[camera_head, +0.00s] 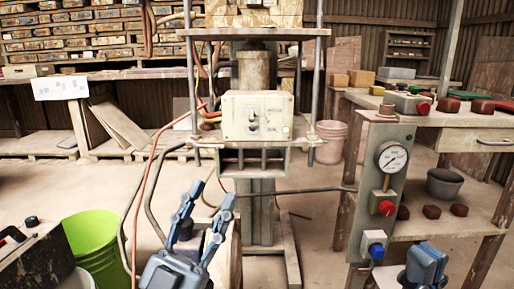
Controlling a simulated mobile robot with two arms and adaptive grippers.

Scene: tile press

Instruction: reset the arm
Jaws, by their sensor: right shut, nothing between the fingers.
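My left gripper (211,195) is in the lower middle of the head view, in front of the press. Its two blue fingers point up and are spread apart, with nothing seen between them. My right gripper (427,262) shows at the bottom right, below the control panel and in front of the workbench. Its blue fingers are close together and shut, with nothing seen held. Much of the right arm is cut off by the lower edge of the picture.
The press (255,114) with its white control box stands ahead. A grey panel (385,190) with a gauge and knobs stands right of it. A wooden workbench (465,118) is on the right. A green bucket (94,245) stands at the lower left. Hoses hang beside the press.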

